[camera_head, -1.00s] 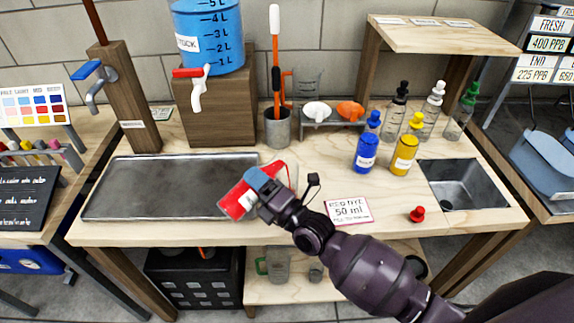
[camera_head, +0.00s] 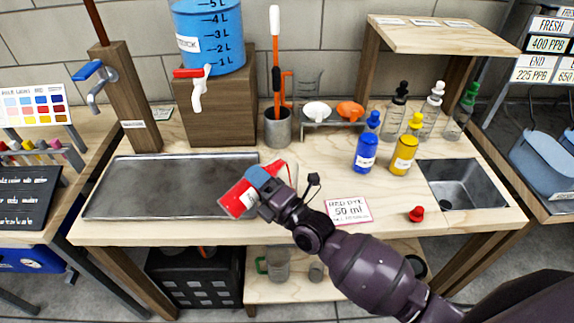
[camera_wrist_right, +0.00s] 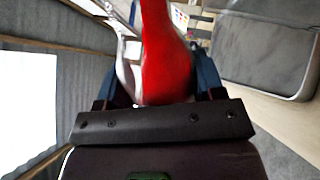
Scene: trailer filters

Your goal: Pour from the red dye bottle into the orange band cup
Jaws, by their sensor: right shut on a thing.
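The red dye bottle (camera_head: 235,200) is in my right gripper (camera_head: 262,183), tilted well over above the table, near the right end of the metal tray. The gripper's blue fingers are shut around it. In the right wrist view the red bottle (camera_wrist_right: 166,55) fills the space between the fingers (camera_wrist_right: 160,90). A pale, clear edge (camera_head: 293,174) shows just beyond the bottle; I cannot tell whether it is a cup. I cannot make out an orange band cup for sure; the bottle and gripper may hide it. No pouring stream is visible. My left gripper is not in view.
A metal tray (camera_head: 150,187) lies at left. A red cap (camera_head: 416,214) and a red dye 50 ml card (camera_head: 348,210) lie at the front. Blue (camera_head: 366,152) and yellow (camera_head: 403,155) bottles stand right, beside a sink (camera_head: 462,185). A blue tank (camera_head: 208,40) stands behind.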

